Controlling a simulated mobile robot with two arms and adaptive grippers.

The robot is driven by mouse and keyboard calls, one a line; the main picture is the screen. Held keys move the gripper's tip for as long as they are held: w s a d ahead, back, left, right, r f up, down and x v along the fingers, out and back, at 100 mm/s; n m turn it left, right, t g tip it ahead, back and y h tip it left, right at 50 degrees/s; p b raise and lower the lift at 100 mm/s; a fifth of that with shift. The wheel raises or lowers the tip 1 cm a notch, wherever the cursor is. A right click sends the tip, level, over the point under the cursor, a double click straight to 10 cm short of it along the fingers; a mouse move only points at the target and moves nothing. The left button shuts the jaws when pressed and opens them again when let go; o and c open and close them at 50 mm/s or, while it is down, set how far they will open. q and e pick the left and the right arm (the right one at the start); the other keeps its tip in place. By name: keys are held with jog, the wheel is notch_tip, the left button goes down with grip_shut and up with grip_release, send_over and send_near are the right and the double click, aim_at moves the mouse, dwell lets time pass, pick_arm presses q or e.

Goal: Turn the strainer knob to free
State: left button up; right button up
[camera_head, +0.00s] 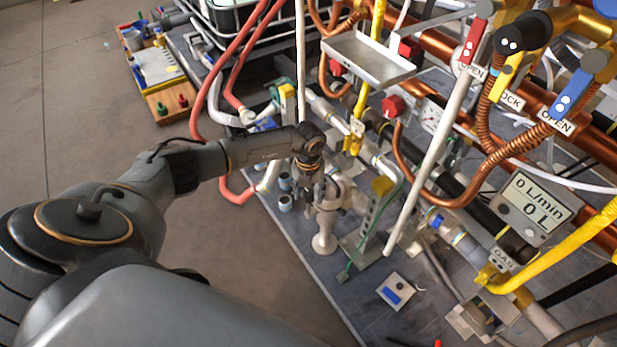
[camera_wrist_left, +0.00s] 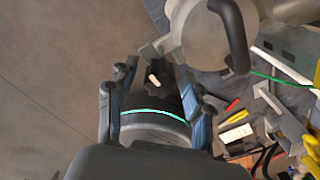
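The strainer is a pale grey-beige metal body (camera_head: 325,225) standing at the front edge of the dark platform, below my left gripper (camera_head: 318,188). In the left wrist view its rounded body (camera_wrist_left: 203,42) is at the top, with a dark curved handle (camera_wrist_left: 232,30) over it. A black knob (camera_wrist_left: 158,88) with a small white mark lies between the fingers of my left gripper (camera_wrist_left: 160,72). The fingers are spread on either side of the knob; whether they touch it is unclear. In the head view, the gripper hides the knob. My right gripper is not in view.
Pipes, hoses and valve levers crowd the right, including a long white lever (camera_head: 430,165) and a flow meter (camera_head: 535,205). A metal tray (camera_head: 367,58) is behind the gripper. A small grey box with a blue strip (camera_head: 396,291) lies on the platform.

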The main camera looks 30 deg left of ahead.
aim_at(309, 192)
pick_arm(q)
notch_tip(309, 192, up, 12)
dwell(0.7)
dwell(0.4)
